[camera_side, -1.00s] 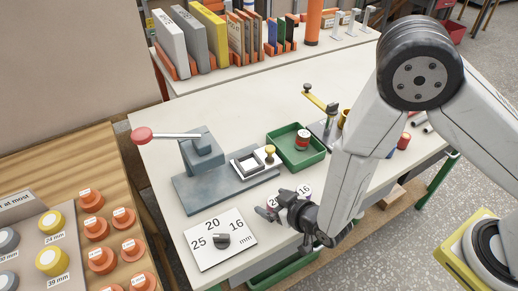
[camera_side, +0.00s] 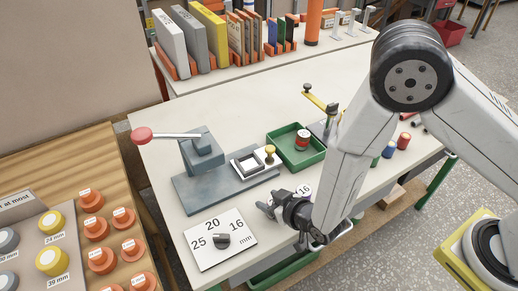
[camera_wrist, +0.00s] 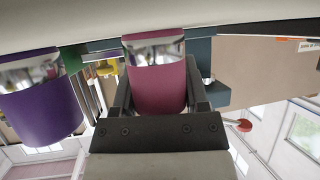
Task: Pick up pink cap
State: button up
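The pink cap (camera_wrist: 159,80) shows in the wrist view between the two dark fingers of my gripper (camera_wrist: 160,95), with its shiny metallic end at the top of the picture. The fingers stand apart, one on each side of it; whether both touch it I cannot tell. A purple cap (camera_wrist: 40,105) with a shiny end stands apart at the left of the wrist view. In the side view my gripper (camera_side: 275,204) is low over the front part of the table, and the pink cap cannot be made out there. A white label reading 16 (camera_side: 304,190) shows beside the gripper.
A white card (camera_side: 220,252) with numbers and a dark knob lies left of my gripper. Behind are a grey lever press (camera_side: 204,158) and a green tray (camera_side: 310,157) holding a red item. Several coloured cylinders stand to the right; a green bin is below the front edge.

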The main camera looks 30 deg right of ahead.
grip_shut()
jog(key=shift+r, duration=0.1)
jog(key=shift+r, duration=4.9)
